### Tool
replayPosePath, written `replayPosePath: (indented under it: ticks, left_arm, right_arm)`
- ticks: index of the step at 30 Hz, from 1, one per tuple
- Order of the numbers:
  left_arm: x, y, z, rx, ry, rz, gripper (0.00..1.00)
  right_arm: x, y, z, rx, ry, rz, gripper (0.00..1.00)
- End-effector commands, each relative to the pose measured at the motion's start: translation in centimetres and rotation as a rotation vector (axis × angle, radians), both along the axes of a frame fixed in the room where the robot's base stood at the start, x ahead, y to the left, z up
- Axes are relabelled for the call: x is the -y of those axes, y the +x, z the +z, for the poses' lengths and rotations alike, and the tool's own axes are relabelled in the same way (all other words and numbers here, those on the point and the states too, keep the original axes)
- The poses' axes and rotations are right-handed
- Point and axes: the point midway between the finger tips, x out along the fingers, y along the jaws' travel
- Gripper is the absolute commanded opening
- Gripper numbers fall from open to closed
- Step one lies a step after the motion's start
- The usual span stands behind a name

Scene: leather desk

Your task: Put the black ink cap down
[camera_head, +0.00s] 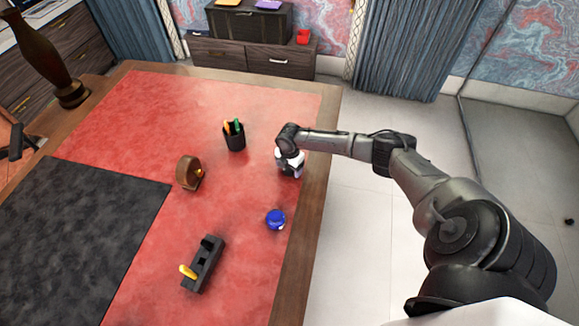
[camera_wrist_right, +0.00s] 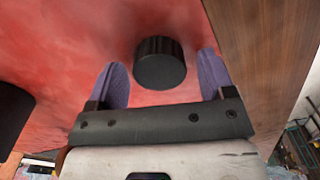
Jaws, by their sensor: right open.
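The black ink cap (camera_wrist_right: 160,66) is a short, dark, ribbed cylinder. In the right wrist view it stands on the red desk surface (camera_head: 150,100) near the wooden edge. My right gripper (camera_head: 290,174) is over the right side of the desk with its fingers open. The cap is between the two purple fingertips, with a gap on each side. In the head view the cap is hidden by the gripper. A blue ink bottle (camera_head: 275,218) stands nearer the front of the desk. My left gripper is not in view.
A dark pen cup (camera_head: 234,141) stands left of my right gripper, with a round brown object (camera_head: 188,174) further left. A black slotted holder (camera_head: 204,266) with a yellow piece lies in front. A dark mat (camera_head: 75,235) covers the left. Red surface between them is clear.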

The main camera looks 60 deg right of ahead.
Motion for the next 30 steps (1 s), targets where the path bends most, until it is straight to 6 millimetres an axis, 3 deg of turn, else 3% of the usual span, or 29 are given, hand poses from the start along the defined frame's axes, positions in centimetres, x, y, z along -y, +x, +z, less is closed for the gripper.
replayPosePath:
  ticks: [5,21,30]
  left_arm:
    - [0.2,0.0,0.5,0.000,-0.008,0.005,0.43]
    - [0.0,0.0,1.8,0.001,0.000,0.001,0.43]
    - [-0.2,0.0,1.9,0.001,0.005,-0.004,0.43]
  right_arm:
    - [0.1,0.0,1.4,0.002,0.000,0.001,0.76]
    - [0.0,0.0,10.5,0.001,0.000,0.000,0.76]
    - [0.0,0.0,12.3,0.000,-0.001,0.000,0.76]
